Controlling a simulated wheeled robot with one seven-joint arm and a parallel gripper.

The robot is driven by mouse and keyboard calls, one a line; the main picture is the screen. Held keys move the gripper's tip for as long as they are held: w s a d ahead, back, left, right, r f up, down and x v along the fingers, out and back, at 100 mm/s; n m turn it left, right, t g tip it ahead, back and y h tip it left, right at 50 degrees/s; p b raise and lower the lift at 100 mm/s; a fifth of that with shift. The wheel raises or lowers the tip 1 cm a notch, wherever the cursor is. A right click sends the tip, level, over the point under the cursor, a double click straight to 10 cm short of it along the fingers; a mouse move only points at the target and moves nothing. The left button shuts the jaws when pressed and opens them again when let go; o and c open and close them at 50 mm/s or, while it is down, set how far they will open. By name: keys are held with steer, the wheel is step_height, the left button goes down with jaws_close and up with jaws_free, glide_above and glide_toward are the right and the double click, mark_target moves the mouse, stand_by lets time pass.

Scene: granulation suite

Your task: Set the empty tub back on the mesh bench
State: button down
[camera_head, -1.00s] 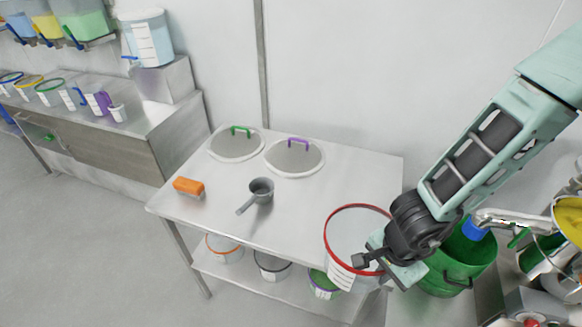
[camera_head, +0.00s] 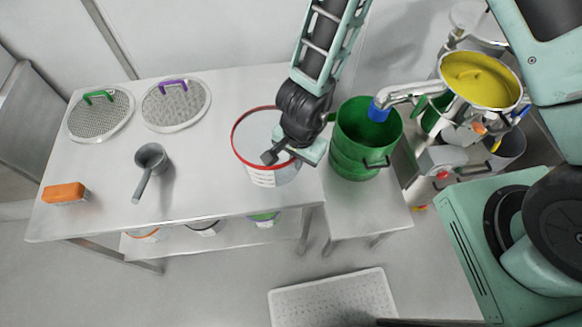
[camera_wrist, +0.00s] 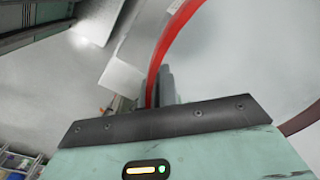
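The empty tub (camera_head: 262,172) is clear-walled with a red rim and a white label. It is upright at the right end of the steel bench with the two mesh discs (camera_head: 62,212). I cannot tell whether its base touches the top. My gripper (camera_head: 283,153) is at the tub's right near rim, shut on it. In the wrist view the red rim (camera_wrist: 172,40) runs down between my dark fingers (camera_wrist: 163,88). The fingertips are partly hidden.
Mesh discs with a green handle (camera_head: 100,118) and a purple handle (camera_head: 177,105) lie at the back left. A grey scoop (camera_head: 150,160) and an orange block (camera_head: 65,194) lie on the bench. A green bucket (camera_head: 365,145) stands close right of the tub. The bench middle is clear.

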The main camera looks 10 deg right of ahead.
mark_target(296, 173)
steer(key=shift+f, duration=2.8)
steer(key=shift+f, duration=0.1)
steer(key=shift+f, duration=0.1)
steer(key=c, duration=1.7)
jaws_free()
